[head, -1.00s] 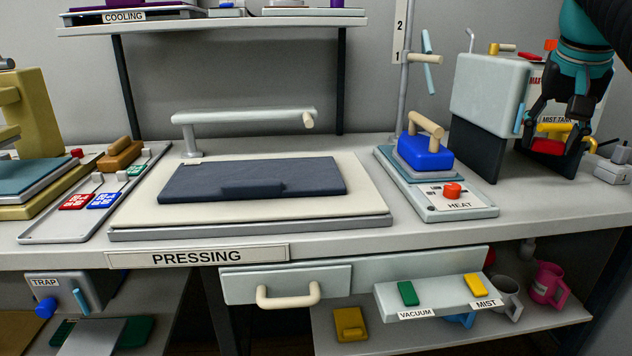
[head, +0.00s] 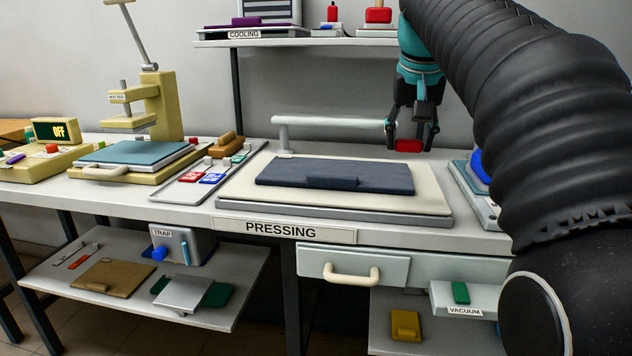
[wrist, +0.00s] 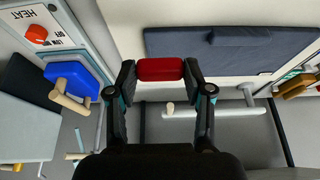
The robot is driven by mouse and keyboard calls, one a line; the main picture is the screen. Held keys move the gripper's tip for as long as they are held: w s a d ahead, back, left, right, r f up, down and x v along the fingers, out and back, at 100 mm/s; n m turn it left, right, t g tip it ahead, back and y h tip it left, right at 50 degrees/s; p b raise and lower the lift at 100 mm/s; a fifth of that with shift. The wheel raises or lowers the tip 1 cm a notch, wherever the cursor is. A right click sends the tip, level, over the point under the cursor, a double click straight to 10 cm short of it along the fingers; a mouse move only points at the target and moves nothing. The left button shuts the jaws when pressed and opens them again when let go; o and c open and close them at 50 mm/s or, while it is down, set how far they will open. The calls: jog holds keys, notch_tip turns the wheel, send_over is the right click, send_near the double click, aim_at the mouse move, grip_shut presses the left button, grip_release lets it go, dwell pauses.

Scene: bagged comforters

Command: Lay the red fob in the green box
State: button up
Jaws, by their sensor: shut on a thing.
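My gripper (head: 410,140) is shut on a small red block, which looks like the red fob (head: 408,145). In the wrist view the red fob (wrist: 160,69) spans between the two fingertips of my gripper (wrist: 160,72). It hangs in the air near the right end of the pale rail behind the pressing board. No open green box is clearly seen. A dark green flat thing (head: 217,293) lies partly under a silver plate on the lower left shelf; I cannot tell if it is a box.
A pressing board (head: 435,199) bears a folded dark blue piece (head: 330,175). A pale rail (head: 330,120) stands behind it. A tray with red and blue tags (head: 195,190) lies left. The cooling shelf (head: 300,43) is above. A heat panel (wrist: 60,30) shows in the wrist view.

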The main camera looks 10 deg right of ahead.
jog(key=b, duration=0.1)
send_over(344, 197)
jog(key=s, duration=0.1)
notch_tip(344, 197, down, 6)
jog(key=shift+s+a+f, duration=0.1)
jog(key=shift+s+f, duration=0.05)
jog(key=shift+f, duration=0.1)
jog(key=shift+f+b, duration=0.5)
jog(key=shift+f, duration=1.55)
jog(key=shift+f, duration=0.1)
jog(key=o, duration=0.9)
jog(key=shift+o, duration=0.2)
jog(key=p+v, duration=0.2)
jog(key=v, duration=1)
